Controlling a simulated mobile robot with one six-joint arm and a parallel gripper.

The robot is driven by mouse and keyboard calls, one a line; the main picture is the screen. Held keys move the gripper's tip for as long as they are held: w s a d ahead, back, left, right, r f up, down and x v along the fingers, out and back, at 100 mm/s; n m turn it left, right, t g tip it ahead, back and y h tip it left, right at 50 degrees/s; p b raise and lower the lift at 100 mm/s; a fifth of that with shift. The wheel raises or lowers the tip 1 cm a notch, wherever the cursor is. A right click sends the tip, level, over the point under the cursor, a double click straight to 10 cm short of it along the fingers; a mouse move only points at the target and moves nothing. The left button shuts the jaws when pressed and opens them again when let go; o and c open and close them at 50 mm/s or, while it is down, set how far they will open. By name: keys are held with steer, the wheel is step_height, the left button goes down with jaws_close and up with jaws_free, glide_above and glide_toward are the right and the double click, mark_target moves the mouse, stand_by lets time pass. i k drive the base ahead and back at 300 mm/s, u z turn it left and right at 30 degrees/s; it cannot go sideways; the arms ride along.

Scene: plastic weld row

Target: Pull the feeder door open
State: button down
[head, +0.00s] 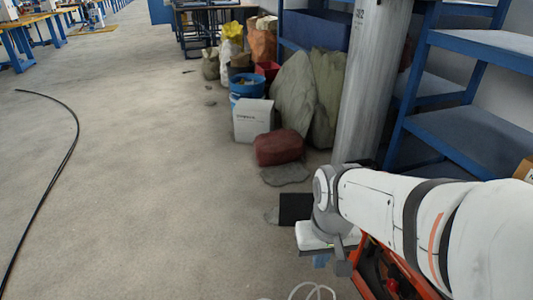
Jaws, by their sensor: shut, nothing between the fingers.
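I cannot make out a feeder door in the head view. My white arm reaches in from the lower right, and its grey wrist joints show near the lower middle. The fingers of my gripper cannot be seen. What the gripper faces is hidden or out of the picture.
A grey column (370,80) stands right of the middle, with blue shelving (470,125) beside it. Sacks (295,92), a dark red bundle (279,147), a white container (253,121) and a blue bucket (247,86) crowd its left. A black cable (66,158) lies on open floor at left.

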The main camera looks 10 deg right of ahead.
mark_target(294, 208)
steer(key=u, duration=0.2)
steer(key=i, duration=1)
steer(key=u, duration=0.2)
